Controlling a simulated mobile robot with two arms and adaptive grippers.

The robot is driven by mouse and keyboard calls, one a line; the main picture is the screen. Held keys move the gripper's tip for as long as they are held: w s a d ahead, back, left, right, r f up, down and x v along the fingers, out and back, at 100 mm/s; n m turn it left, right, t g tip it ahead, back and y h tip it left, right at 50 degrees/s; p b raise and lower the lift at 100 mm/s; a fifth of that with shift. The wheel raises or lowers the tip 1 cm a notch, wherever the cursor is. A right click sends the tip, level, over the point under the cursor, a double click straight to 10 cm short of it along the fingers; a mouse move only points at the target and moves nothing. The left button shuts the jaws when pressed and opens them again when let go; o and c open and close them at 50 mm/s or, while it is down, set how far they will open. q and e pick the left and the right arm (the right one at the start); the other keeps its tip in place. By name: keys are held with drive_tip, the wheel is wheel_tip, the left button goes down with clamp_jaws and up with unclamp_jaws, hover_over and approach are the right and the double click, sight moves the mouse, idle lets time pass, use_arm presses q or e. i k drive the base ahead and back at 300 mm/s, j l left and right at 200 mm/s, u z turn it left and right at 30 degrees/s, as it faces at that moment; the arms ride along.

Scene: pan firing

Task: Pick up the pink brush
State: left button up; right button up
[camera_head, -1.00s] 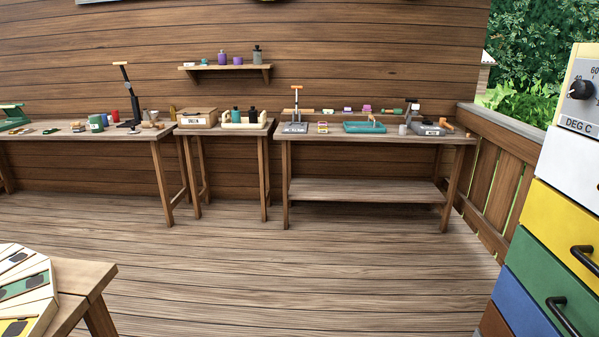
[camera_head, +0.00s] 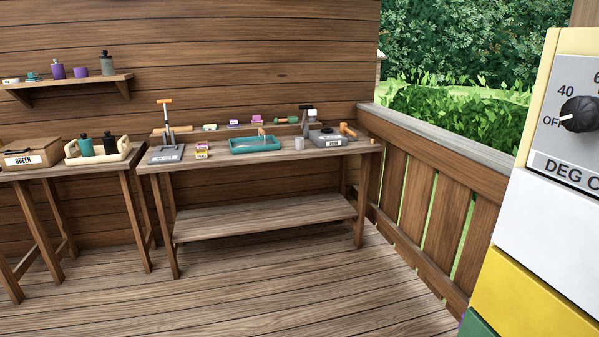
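A small pink item (camera_head: 257,120) sits on the low ledge along the back of the right-hand workbench (camera_head: 275,155). A flatter pink-purple item (camera_head: 233,123) lies just left of it. Both are too small to tell which, if either, is the pink brush. Neither of my grippers is in view.
A drawer cabinet with a dial (camera_head: 545,200) stands close on the right. The deck in front is clear.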

sight(257, 121)
drive_tip(key=i+u, duration=0.1)
drive_tip(key=i, duration=0.35)
drive_tip(key=i+l+u, duration=0.15)
drive_tip(key=i, duration=0.3)
drive_tip(key=i+l+u, duration=0.1)
drive_tip(key=i, duration=0.35)
drive_tip(key=i+l+u, duration=0.15)
drive_tip(key=i, duration=0.3)
